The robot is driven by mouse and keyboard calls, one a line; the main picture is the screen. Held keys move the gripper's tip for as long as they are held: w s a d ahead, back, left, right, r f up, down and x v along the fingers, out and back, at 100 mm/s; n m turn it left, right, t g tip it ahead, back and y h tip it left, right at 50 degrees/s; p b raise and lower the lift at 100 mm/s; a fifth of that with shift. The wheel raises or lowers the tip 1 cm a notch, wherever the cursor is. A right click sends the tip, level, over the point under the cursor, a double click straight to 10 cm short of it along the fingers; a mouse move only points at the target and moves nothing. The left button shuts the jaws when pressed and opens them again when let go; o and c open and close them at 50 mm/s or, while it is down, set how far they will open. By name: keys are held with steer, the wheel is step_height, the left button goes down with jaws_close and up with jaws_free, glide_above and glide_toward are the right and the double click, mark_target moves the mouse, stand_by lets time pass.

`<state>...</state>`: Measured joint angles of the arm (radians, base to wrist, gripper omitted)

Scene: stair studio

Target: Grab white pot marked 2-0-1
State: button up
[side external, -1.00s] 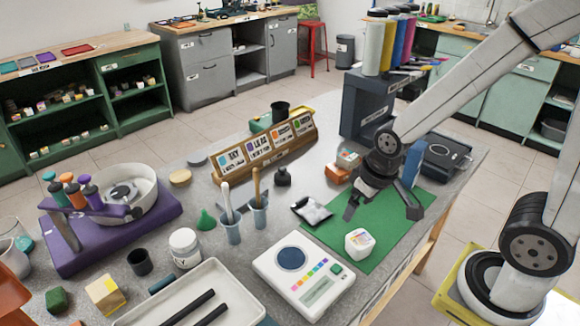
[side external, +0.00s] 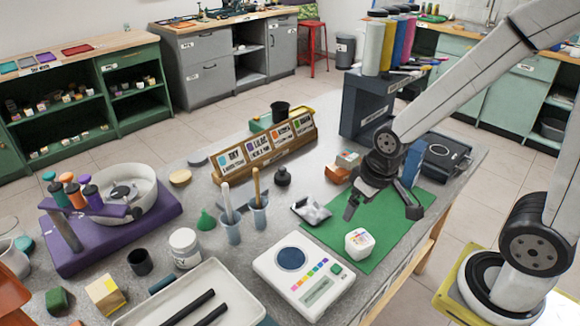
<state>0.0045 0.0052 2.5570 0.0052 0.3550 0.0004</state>
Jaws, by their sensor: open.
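A small white pot (side external: 359,243) with a coloured label on top stands on the green mat (side external: 330,238), near the mat's front edge. Its marking is too small to read. Another white pot (side external: 185,246), round with dark lettering, stands farther left beside the tray; I cannot read a 2-0-1 on it either. My gripper (side external: 382,210) is open and empty over the green mat, its two fingers spread and pointing down. It is behind the small white pot in the picture and apart from it.
A white scale (side external: 303,285) stands left of the small pot. A silvery packet (side external: 311,210) lies by the mat's left edge. An orange-based box (side external: 338,174) and a dark device (side external: 452,155) stand behind. The mat around the small pot is mostly clear.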

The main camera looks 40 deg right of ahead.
steer(key=m+g+y, duration=0.5)
steer(key=m, duration=0.4)
glide_above(364, 237)
steer(key=s, duration=0.3)
steer(key=f, duration=0.7)
steer(key=shift+w+a+f, duration=0.1)
steer(key=shift+w+a, duration=0.05)
steer(key=shift+w, duration=0.05)
steer(key=d+f+m+t+y, duration=0.1)
steer(key=m+y, duration=0.1)
steer(key=m, duration=0.1)
steer(key=d+f+m+t+y, duration=0.2)
steer(key=m, duration=0.2)
steer(key=w+d+f+m+t+y, duration=0.1)
steer(key=d+f+m+y, duration=0.1)
steer(key=m+y, duration=0.1)
steer(key=shift+f+t, duration=0.25)
steer(key=shift+t, duration=0.05)
steer(key=shift+w+d+f+m+t+y, duration=0.15)
steer(key=shift+d+m+t+y, duration=0.2)
steer(key=shift+m, duration=0.2)
steer(key=shift+s+d+f+m+t+y, duration=0.1)
steer(key=shift+d+f+m+t+y, duration=0.1)
steer(key=shift+m+t, duration=0.3)
steer(key=shift+x, duration=3.9)
steer(key=shift+f, duration=0.15)
steer(key=c, duration=1.1)
